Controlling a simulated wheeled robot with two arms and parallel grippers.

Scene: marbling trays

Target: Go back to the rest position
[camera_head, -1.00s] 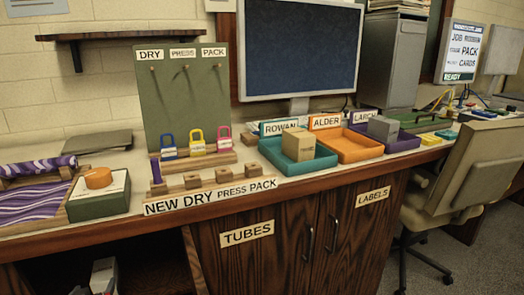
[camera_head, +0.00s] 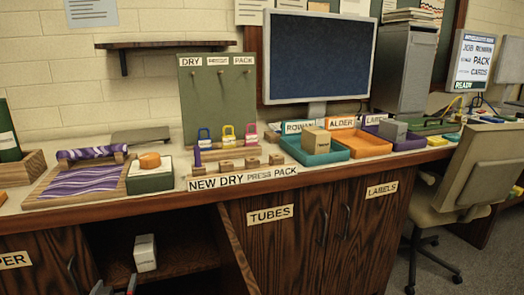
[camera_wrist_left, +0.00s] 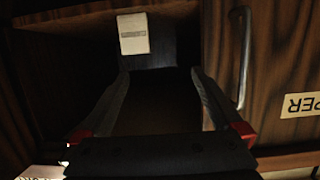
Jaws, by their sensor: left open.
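My left gripper (camera_head: 102,280) is only partly in view at the bottom edge of the head view, in front of the open cupboard below the bench. In the left wrist view its two dark fingers (camera_wrist_left: 160,76) are spread apart with nothing between them. A white box (camera_head: 145,253) stands on the shelf inside the open cupboard; it also shows in the wrist view (camera_wrist_left: 133,33), beyond the fingertips and apart from them. My right gripper is in neither view.
The open cupboard door (camera_head: 238,255) juts forward right of the box. A cupboard handle (camera_wrist_left: 241,58) is close to the right finger in the wrist view. Purple marbled paper (camera_head: 88,182), a green box (camera_head: 150,181) and coloured trays (camera_head: 318,157) stand on the bench. A chair (camera_head: 470,175) is at right.

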